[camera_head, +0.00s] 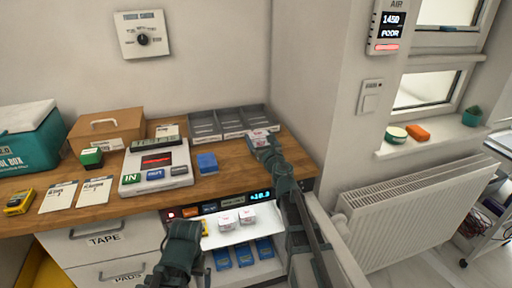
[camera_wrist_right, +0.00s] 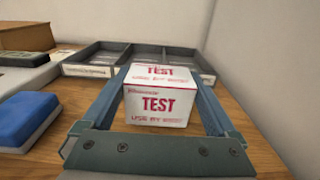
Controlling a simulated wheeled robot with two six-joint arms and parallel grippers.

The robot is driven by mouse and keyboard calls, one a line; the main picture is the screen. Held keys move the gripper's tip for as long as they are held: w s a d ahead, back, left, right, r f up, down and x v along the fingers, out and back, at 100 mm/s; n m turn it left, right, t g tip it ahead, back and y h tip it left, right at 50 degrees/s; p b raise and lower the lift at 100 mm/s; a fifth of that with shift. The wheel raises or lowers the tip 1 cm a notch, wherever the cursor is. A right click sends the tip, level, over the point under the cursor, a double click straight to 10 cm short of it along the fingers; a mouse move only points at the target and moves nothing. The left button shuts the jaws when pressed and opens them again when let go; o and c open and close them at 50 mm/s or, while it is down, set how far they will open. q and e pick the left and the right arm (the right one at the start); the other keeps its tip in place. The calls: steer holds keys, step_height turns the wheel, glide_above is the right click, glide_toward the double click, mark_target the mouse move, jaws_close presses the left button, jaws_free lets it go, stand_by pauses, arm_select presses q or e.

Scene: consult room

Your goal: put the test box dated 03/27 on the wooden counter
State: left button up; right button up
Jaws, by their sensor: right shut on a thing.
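A white test box (camera_wrist_right: 158,98) with red "TEST" print sits between the fingers of my right gripper (camera_wrist_right: 155,112); its use-by date is too small to read. In the head view this box (camera_head: 258,134) is over the back right of the wooden counter (camera_head: 222,180), in front of the grey tray. The right gripper (camera_head: 266,146) is shut on it. I cannot tell whether the box touches the counter. Two similar white boxes (camera_head: 227,223) (camera_head: 247,216) stand on the pale shelf below the counter. My left gripper (camera_head: 180,238) is low in front of the drawers, its fingers unclear.
The grey divided tray (camera_head: 220,123) stands at the counter's back. A blue block (camera_head: 207,162) and a white device (camera_head: 157,169) are left of my right gripper. Blue boxes (camera_head: 243,254) stand lower in the open unit. A radiator (camera_head: 415,205) is at right.

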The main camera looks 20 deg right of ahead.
steer(key=shift+w+a, duration=0.15)
steer(key=shift+a, duration=0.15)
steer(key=f+b, duration=0.3)
steer(key=shift+w+a+f+b, duration=0.15)
steer(key=shift+a+f+b, duration=0.15)
steer(key=shift+f, duration=0.05)
steer(key=shift+f, duration=0.2)
steer(key=o, duration=1.2)
steer(key=shift+r, duration=0.1)
steer(key=shift+r, duration=0.1)
